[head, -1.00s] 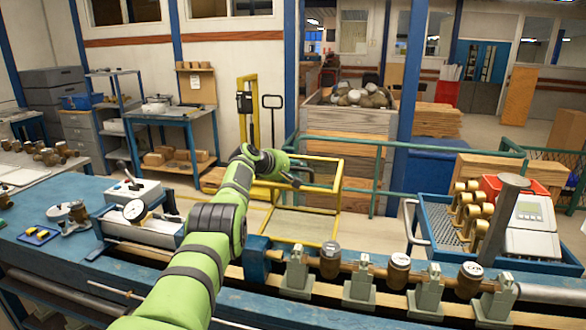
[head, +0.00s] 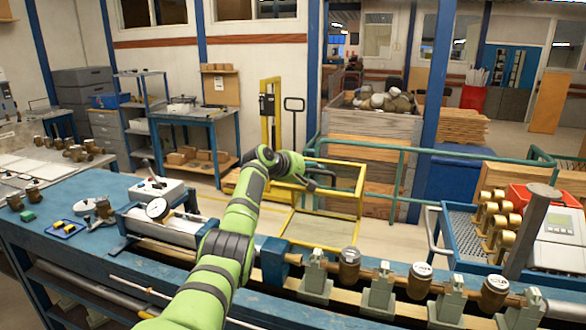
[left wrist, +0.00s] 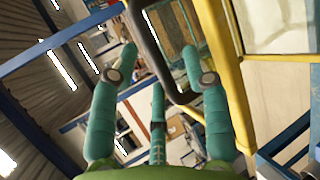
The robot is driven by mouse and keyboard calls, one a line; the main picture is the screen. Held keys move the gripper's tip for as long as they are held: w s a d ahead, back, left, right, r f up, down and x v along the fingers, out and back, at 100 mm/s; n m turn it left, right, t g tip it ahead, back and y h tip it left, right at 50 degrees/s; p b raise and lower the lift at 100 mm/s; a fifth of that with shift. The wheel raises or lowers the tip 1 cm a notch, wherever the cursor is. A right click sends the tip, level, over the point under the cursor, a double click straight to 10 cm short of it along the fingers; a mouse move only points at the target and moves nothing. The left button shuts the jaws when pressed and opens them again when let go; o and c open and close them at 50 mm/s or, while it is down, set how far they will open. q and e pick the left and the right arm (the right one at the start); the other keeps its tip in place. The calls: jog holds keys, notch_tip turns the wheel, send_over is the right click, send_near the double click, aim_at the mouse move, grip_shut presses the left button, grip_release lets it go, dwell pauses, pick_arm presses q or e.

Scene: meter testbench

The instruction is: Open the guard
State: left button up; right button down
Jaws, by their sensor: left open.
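The guard appears to be the yellow frame (head: 361,190) behind the bench, at the middle of the head view. Its yellow edge (left wrist: 232,85) and a pale panel (left wrist: 275,25) show in the left wrist view. A dark looped handle (left wrist: 150,45) runs along this edge. My left gripper (head: 322,180) is at the frame's near left side, partly hidden by its own wrist. In the left wrist view its teal fingers (left wrist: 160,62) are spread, with the handle at the tips, between or just beyond them. Contact cannot be told. My right gripper is not in view.
A blue-edged tray (head: 463,232) with brass fittings is at the right. Green rails (head: 430,152) stand behind.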

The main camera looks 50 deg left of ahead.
pick_arm(q)
jog(key=v, duration=0.9)
jog(key=shift+d, duration=0.35)
jog(key=shift+r, duration=0.15)
